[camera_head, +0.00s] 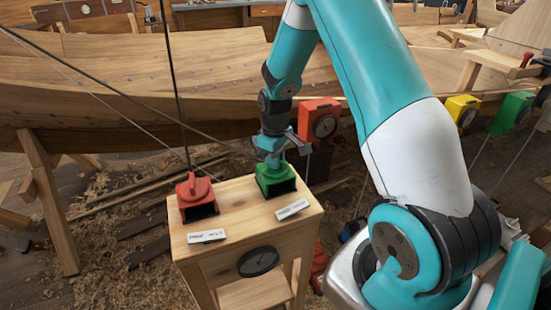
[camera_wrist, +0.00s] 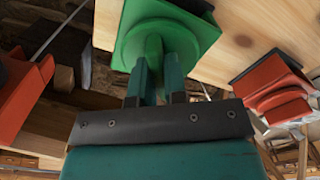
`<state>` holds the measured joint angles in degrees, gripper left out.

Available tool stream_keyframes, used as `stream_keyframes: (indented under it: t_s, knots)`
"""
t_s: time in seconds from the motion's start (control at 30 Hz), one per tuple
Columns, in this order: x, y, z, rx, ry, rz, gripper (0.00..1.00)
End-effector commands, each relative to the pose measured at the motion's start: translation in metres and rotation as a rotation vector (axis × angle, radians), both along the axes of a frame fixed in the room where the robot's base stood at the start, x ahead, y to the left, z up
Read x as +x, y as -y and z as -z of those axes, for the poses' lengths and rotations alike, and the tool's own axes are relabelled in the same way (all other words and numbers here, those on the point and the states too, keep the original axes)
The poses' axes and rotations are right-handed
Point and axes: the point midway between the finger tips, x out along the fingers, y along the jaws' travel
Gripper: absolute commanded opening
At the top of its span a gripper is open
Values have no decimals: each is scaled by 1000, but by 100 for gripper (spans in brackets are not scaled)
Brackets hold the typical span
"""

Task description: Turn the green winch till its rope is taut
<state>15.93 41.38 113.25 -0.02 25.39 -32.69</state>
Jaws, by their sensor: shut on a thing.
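The green winch (camera_head: 276,182) stands on the right part of a wooden stand's top. In the head view my gripper (camera_head: 273,162) reaches down onto its top from above. In the wrist view the green winch (camera_wrist: 160,32) shows a round top, and my gripper (camera_wrist: 157,75) has both fingers close together at it, shut on its upper part. The gripped part is mostly hidden by the fingers. I cannot tell from the head view whether the winch's rope is slack or taut.
A red winch (camera_head: 197,197) stands left of the green one on the stand (camera_head: 235,215), with white labels (camera_head: 207,236) in front. A red box with a dial (camera_head: 320,120) is behind, and yellow (camera_head: 462,110) and green (camera_head: 511,112) boxes are right. The wooden hull (camera_head: 120,85) fills the back. Ropes cross the left.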

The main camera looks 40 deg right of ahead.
Motion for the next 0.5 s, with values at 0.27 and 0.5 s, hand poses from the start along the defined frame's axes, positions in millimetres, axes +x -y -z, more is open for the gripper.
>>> stream_keyframes:
  t_s: [0.27,0.5]
  knots:
    - [0,0,-1,-1,1,252,0]
    - [0,0,-1,-1,1,459,0]
